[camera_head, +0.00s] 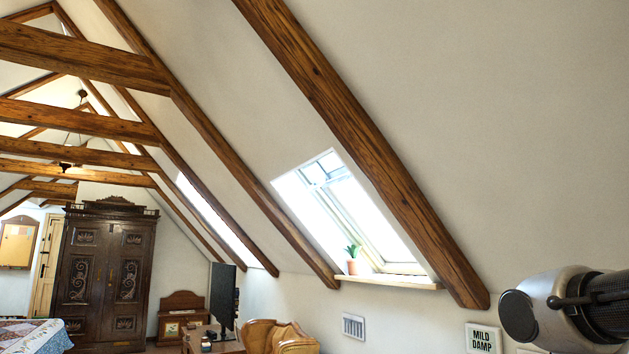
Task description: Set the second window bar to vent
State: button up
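A roof window (372,218) is set in the sloped ceiling right of the middle, between two beams. A bar-like piece (325,172) crosses near its top edge; its setting is too small to tell. A farther roof window (215,215) shows as a bright strip, mostly hidden behind a beam, and no bar can be made out on it. I cannot tell which is the second window. Part of my arm shows at the lower right edge. My gripper is not in view.
A potted plant (352,262) stands on the near window's sill (390,282). A dark armoire (104,275) stands at the back left.

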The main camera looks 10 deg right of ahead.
aim_at(316, 174)
jog(key=i+j, duration=0.3)
jog(key=i+j+z, duration=0.1)
jog(key=i+j, duration=0.2)
jog(key=i, duration=0.25)
